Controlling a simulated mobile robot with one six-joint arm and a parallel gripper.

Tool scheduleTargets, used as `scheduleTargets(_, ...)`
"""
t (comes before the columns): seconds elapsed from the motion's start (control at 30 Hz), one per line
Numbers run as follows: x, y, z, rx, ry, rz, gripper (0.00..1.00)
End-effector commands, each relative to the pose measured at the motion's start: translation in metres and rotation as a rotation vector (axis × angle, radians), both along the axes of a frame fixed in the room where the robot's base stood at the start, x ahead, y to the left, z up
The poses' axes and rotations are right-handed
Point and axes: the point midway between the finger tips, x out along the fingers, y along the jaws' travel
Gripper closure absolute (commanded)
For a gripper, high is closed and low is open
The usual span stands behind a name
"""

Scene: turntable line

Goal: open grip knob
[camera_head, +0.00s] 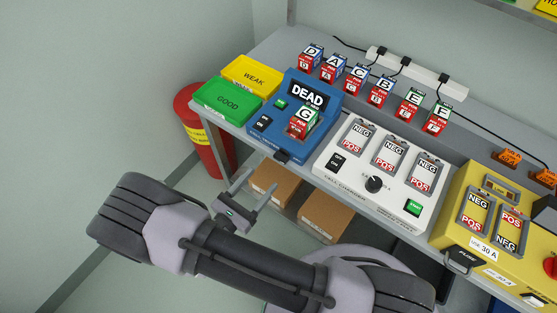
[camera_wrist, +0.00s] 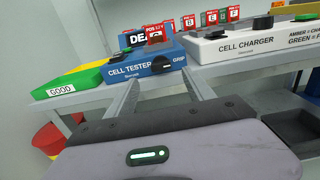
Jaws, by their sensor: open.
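The blue cell tester (camera_head: 255,130) stands on the bench and shows "DEAD" on its display. Its black grip knob (camera_head: 282,155) sticks out low on the front; in the wrist view the knob (camera_wrist: 161,65) is beside the word "GRIP" and looks roughly level. A cell marked G (camera_head: 304,122) sits in the tester's slot. My gripper (camera_head: 261,180) is open and empty, in front of and below the tester's front edge. In the wrist view its fingers (camera_wrist: 162,82) point toward the tester, with the knob seen between and beyond their tips, apart from them.
Green GOOD (camera_head: 227,100) and yellow WEAK (camera_head: 254,76) trays are left of the tester. The white cell charger (camera_head: 340,190) stands right, with a yellow unit (camera_head: 462,235) beyond. A red bin (camera_head: 190,105) is at the bench's left end. Cardboard boxes (camera_head: 325,215) sit below.

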Motion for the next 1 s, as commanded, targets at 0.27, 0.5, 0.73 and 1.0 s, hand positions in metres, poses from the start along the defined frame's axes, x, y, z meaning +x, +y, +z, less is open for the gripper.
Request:
scheduleTargets(0.27,0.055,-0.044,-0.002,0.001,0.000,-0.004,0.38)
scheduleTargets(0.5,0.072,-0.057,-0.001,0.001,0.001,-0.001,0.38)
scheduleTargets(0.73,0.073,-0.057,0.000,0.001,0.001,-0.001,0.38)
scheduleTargets(1.0,0.072,-0.057,0.000,0.001,0.001,-0.001,0.85)
